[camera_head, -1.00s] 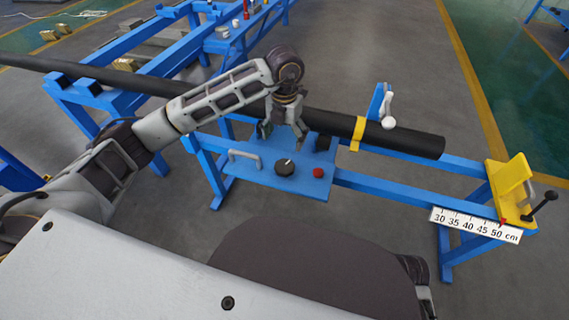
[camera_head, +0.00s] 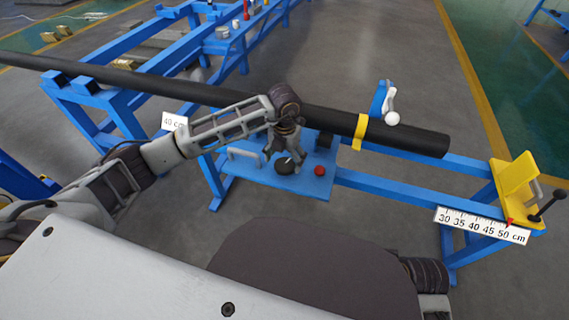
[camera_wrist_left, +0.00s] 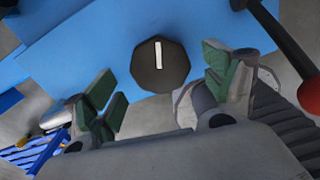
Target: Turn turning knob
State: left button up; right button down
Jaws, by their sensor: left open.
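The turning knob (camera_head: 285,167) is a black, many-sided dial with a white pointer line, on a blue panel (camera_head: 312,186). In the left wrist view the knob (camera_wrist_left: 161,66) shows whole, its white line close to upright in the picture. My left gripper (camera_head: 284,157) is open and empty, its fingers just above the knob and partly covering it in the head view. In the left wrist view the green-padded fingertips (camera_wrist_left: 165,85) stand wide apart, one on each side of the knob, with no contact visible. My right gripper is not in view.
A red button (camera_head: 320,171) sits right of the knob and a grey handle (camera_head: 243,154) left of it. A long black pipe (camera_head: 400,138) with a yellow band runs behind the panel. A yellow stop (camera_head: 515,185) and a cm scale (camera_head: 482,226) are at the right.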

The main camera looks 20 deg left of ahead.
pick_arm(q)
jog(key=shift+f, duration=0.8)
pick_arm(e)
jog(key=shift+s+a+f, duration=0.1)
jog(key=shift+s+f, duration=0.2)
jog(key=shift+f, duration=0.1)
pick_arm(q)
jog(key=c, duration=1)
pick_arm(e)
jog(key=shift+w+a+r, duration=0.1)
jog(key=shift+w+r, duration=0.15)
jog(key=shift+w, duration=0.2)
